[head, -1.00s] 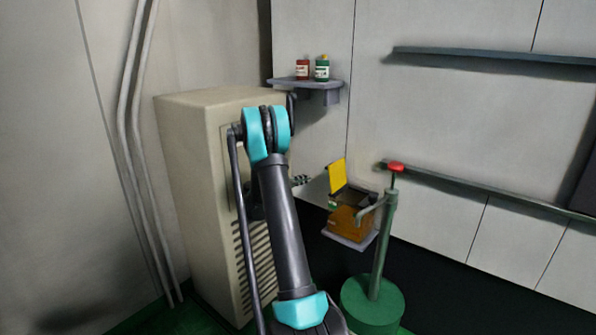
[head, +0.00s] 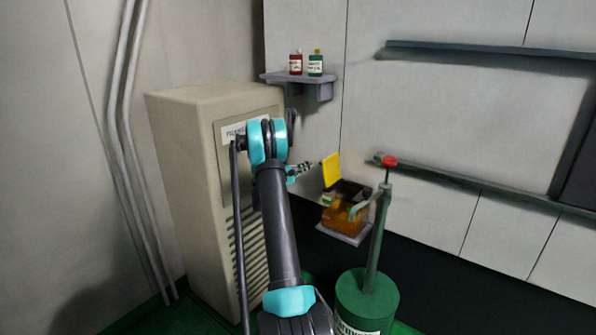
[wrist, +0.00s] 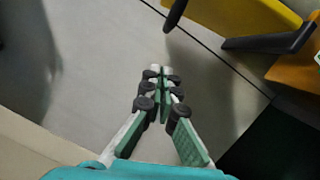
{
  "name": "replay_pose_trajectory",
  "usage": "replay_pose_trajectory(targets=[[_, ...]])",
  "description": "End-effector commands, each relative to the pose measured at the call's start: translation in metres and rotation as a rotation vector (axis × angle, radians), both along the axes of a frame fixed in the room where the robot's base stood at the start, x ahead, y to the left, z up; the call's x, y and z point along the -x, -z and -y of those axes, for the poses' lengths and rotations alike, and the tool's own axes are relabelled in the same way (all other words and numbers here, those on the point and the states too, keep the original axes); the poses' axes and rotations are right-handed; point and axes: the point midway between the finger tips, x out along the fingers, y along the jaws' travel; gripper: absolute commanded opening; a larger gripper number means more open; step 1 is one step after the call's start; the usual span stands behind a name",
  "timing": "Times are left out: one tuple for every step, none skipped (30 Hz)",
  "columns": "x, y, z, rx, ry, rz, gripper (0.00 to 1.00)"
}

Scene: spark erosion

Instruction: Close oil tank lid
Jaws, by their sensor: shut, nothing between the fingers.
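The oil tank (head: 345,212) is an amber box on a small grey ledge low on the wall. Its yellow lid (head: 331,170) stands open, raised upright at the tank's left side. In the wrist view the lid (wrist: 245,14) fills the top right, with a dark arm below it, and the orange tank side (wrist: 298,70) is at the right edge. My gripper (head: 308,166) is just left of the lid and appears apart from it. In the wrist view my gripper (wrist: 161,72) is shut and empty, its fingertips together. My arm hides part of the gripper in the head view.
A green pump (head: 367,295) with a red knob (head: 389,161) stands in front and right of the tank. A beige cabinet (head: 185,150) is behind my arm. A shelf (head: 300,80) with two bottles is above. A wall rail (head: 470,185) runs right.

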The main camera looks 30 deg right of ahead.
Motion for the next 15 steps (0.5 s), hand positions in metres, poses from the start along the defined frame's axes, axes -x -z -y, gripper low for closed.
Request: replay_pose_trajectory(targets=[[0.01,-0.004,0.001,0.0,0.0,0.0,0.0],[0.014,-0.005,0.002,0.0,0.0,0.0,0.0],[0.018,-0.007,0.004,0.0,0.001,0.0,0.0],[0.021,-0.008,0.005,0.0,0.001,0.0,0.0],[0.024,-0.01,0.006,-0.001,0.001,0.0,0.0],[0.026,-0.011,0.007,-0.001,0.001,0.0,0.0],[0.028,-0.011,0.008,0.0,0.001,0.0,0.0],[0.029,-0.012,0.008,0.0,0.0,0.0,0.0],[0.03,-0.012,0.009,0.0,0.0,0.0,0.0],[0.031,-0.013,0.009,0.0,0.0,0.0,0.0],[0.032,-0.013,0.009,0.0,0.0,0.0,0.0],[0.032,-0.013,0.009,0.0,-0.001,0.0,0.0],[0.032,-0.013,0.009,0.0,-0.001,0.0,0.0],[0.032,-0.013,0.009,0.0,-0.001,0.0,0.0],[0.032,-0.013,0.009,0.0,-0.001,0.0,0.0]])
